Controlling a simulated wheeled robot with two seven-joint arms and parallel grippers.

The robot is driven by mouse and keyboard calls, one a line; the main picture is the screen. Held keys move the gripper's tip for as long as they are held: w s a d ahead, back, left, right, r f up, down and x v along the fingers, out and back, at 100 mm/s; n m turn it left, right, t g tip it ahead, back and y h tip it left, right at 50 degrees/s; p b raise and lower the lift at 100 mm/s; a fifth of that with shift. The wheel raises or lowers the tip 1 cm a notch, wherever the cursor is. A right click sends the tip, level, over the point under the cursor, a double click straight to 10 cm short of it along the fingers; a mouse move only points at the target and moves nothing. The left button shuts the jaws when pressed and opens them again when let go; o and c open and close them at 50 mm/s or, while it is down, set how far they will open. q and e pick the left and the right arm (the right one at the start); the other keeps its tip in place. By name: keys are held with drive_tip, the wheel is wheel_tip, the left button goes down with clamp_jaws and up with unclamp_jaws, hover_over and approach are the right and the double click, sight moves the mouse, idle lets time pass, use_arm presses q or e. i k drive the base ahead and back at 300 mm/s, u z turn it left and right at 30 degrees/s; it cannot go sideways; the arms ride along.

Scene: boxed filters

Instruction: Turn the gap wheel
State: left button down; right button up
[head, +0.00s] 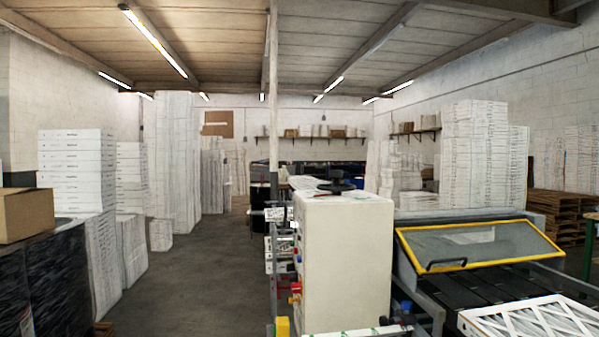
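A black round, flat piece with a short upright part (337,184) sits at the top of the white machine cabinet (345,255), in the middle right of the head view. It may be the gap wheel, but it is too small to tell. Small red and blue knobs or fittings (295,288) show along the cabinet's left side. Neither of my grippers is in the head view.
Right of the cabinet is a machine with a yellow-framed clear cover (480,245) and a black bed. A white-framed filter (530,320) lies in front. Box stacks (75,170) and a brown carton (25,214) stand left. The grey floor aisle (205,280) is clear.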

sight(336, 188)
drive_tip(key=u, duration=0.85)
drive_tip(key=i, duration=1.4)
drive_tip(key=z, duration=0.4)
drive_tip(key=i, duration=1.1)
drive_tip(key=z, duration=1)
